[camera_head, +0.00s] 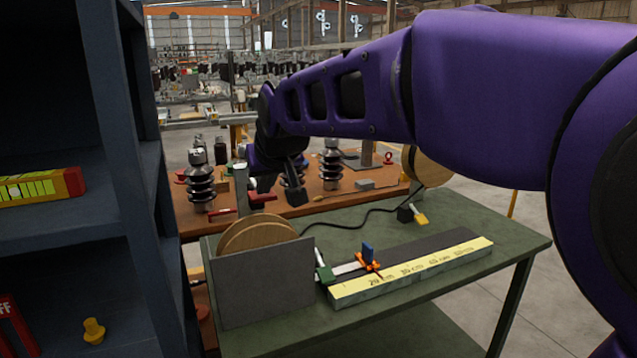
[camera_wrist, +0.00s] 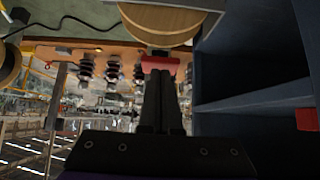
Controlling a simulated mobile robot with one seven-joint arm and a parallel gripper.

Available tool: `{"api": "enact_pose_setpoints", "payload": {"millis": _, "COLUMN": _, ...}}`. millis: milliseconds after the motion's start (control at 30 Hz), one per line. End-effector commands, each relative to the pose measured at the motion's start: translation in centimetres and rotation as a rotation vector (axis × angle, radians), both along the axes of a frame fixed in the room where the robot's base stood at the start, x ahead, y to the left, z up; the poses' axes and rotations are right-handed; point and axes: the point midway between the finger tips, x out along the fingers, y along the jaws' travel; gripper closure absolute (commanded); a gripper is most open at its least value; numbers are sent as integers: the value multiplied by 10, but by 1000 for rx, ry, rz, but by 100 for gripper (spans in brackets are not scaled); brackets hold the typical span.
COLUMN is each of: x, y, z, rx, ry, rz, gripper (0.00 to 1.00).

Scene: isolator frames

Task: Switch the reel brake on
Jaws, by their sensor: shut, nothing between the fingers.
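A wooden reel (camera_head: 262,234) stands at the left end of the green bench, partly behind a grey panel (camera_head: 268,284). A grey post (camera_head: 241,184) rises behind it. A red handle-like piece (camera_head: 262,197) lies beside the post, above the reel; I take it for the brake lever, but its setting cannot be told. In the wrist view, the reel (camera_wrist: 160,22) and the red piece (camera_wrist: 157,62) appear at my fingertips. My gripper (camera_wrist: 160,72) is shut and empty, its tips at or very close to the red piece; contact is unclear. In the head view my wrist partly hides this spot.
A blue shelf unit (camera_head: 150,180) stands close on the left. A yellow ruler (camera_head: 410,268) with an orange-and-blue clamp (camera_head: 368,258) lies on the green bench (camera_head: 480,222). Black insulators (camera_head: 200,185) stand on the wooden bench behind. A black cable crosses between them.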

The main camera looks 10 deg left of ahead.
Motion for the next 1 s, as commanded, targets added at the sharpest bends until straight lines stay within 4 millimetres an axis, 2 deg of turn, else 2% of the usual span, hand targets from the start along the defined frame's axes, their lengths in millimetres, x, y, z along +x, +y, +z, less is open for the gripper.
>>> {"api": "enact_pose_setpoints", "payload": {"millis": 467, "x": 0, "y": -1, "z": -71, "rx": -1, "ry": 2, "rz": 0, "gripper": 100}}
{"api": "enact_pose_setpoints", "payload": {"millis": 1000, "x": 0, "y": 0, "z": -75, "rx": -6, "ry": 10, "rz": 0, "gripper": 100}}
